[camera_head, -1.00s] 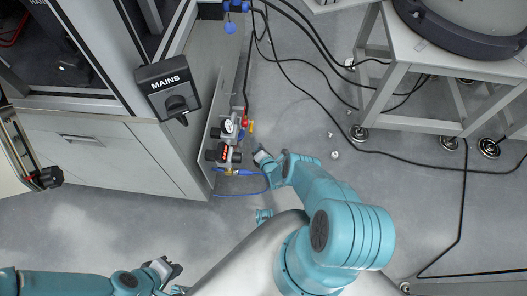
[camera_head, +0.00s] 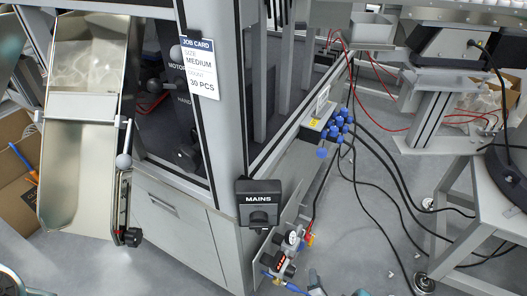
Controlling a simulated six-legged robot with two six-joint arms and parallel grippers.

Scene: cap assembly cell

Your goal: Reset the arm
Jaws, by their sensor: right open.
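The task names no object, only my arm. My right gripper (camera_head: 316,284) shows in part at the bottom edge, just right of the gauge and valve unit at the foot of the machine cabinet. It is open, and I see nothing held in it. Most of its arm is cut off by the frame; only a bit of teal shows beside it. My left gripper is out of view. A piece of teal at the bottom left corner may be my left arm.
The MAINS switch box (camera_head: 259,204) sits on the cabinet corner. A metal chute (camera_head: 75,180) stands at left, and a job card (camera_head: 199,68) reads MEDIUM, 30 PCS. Black cables (camera_head: 385,180) cross the floor towards a grey stand (camera_head: 480,208) at right.

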